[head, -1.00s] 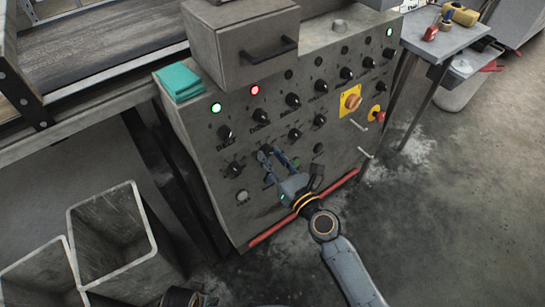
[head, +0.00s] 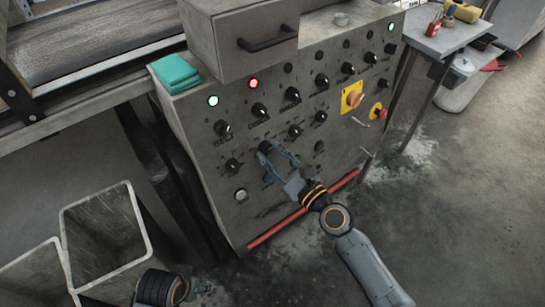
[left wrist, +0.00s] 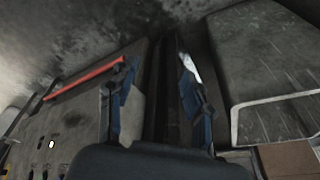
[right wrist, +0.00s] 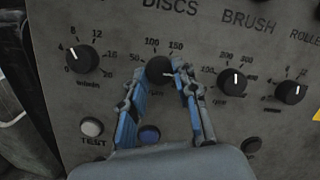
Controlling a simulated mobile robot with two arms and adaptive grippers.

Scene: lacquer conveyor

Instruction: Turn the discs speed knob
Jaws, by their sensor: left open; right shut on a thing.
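The discs speed knob (right wrist: 159,70) is a round black knob with a 50–100–150 scale, below the DISCS label in the right wrist view. Its white mark points right and slightly down. The knob (head: 265,147) also shows on the grey panel in the head view. My right gripper (right wrist: 160,77) is shut on this knob, one blue finger on each side; in the head view the gripper (head: 273,151) reaches it from the lower right. My left gripper (left wrist: 152,82) is open and empty, low beside the cabinet. In the head view only part of the left arm shows, at the bottom.
Other knobs flank it, such as the one at left (right wrist: 82,58) and the one at right (right wrist: 231,82). A TEST button (right wrist: 91,127) and a blue button (right wrist: 150,134) sit below. An orange switch (head: 353,97) is further right. Grey bins (head: 150,245) stand lower left.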

